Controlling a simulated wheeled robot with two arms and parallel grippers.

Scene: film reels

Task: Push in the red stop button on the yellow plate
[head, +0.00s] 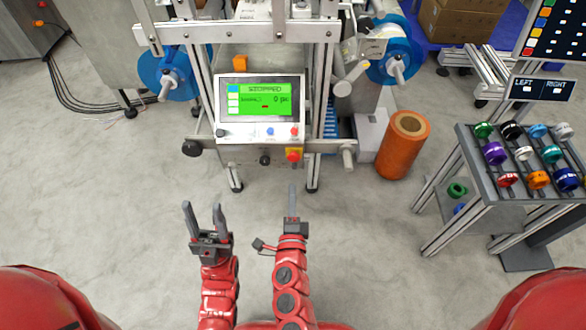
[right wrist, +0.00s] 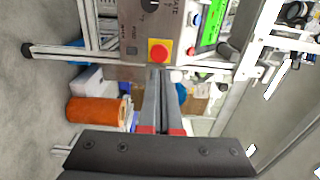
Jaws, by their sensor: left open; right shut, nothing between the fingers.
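The red stop button (head: 293,156) sits on a small yellow plate at the lower right of the machine's control panel, below the screen. In the right wrist view the red button (right wrist: 158,53) shows with the yellow plate (right wrist: 152,43) around it, just beyond the fingertips. My right gripper (head: 292,188) is shut and empty, below the button in the head view and pointing at it, with a gap between them. It also shows in the right wrist view (right wrist: 158,75). My left gripper (head: 204,207) is open and empty, to the left of the right one.
The control panel's green screen (head: 262,97) reads stopped. An orange roll (head: 403,145) stands on the floor right of the machine. A rack of coloured reels (head: 522,157) stands at the right. The floor between the grippers and machine is clear.

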